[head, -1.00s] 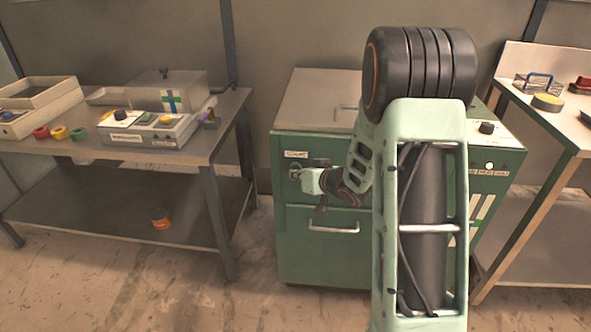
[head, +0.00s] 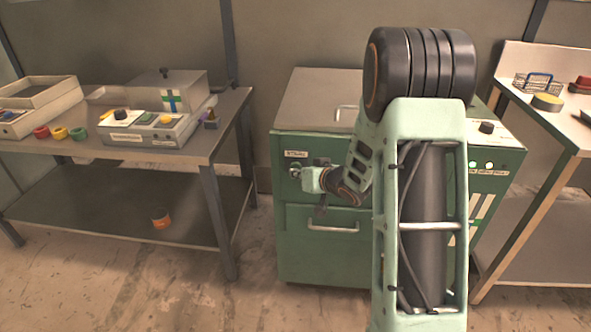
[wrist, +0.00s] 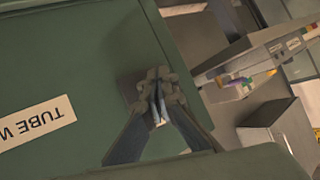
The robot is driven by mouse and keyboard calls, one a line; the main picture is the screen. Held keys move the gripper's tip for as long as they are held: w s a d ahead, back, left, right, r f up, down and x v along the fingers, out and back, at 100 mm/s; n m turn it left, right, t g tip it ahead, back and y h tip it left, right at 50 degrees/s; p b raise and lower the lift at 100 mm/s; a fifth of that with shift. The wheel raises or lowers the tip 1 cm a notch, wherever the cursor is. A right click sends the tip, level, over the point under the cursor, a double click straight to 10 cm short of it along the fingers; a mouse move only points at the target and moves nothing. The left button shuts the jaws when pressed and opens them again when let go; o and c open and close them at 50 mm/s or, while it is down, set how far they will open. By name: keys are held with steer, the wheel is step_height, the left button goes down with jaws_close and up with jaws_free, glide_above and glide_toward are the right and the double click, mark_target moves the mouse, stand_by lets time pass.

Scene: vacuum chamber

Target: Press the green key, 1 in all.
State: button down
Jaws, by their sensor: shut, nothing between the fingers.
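The green cabinet (head: 325,255) stands in the middle of the head view. My gripper (head: 297,172) is at the upper left of its front, below a white label. In the wrist view my gripper (wrist: 158,100) is shut, its tips in front of a dark square plate (wrist: 130,88) on the green face. Whether the tips touch it I cannot tell. Any key behind the fingers is hidden. A small green key (head: 145,118) shows on the grey console (head: 155,138) on the left table, far from my gripper.
The cabinet has a drawer handle (head: 333,229) below my gripper and small lit lamps (head: 489,165) at right. The left table (head: 225,112) holds trays and coloured rings. A right table (head: 545,120) holds a basket and a yellow round item. Floor between left table and cabinet is clear.

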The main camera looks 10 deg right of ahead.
steer(key=shift+s+a, duration=0.2)
steer(key=shift+s, duration=0.45)
steer(key=s, duration=0.1)
steer(key=s+a, duration=0.1)
steer(key=s, duration=0.1)
steer(key=s+b, duration=0.1)
steer(key=shift+s+a, duration=0.3)
steer(key=shift+s, duration=0.1)
stand_by(0.4)
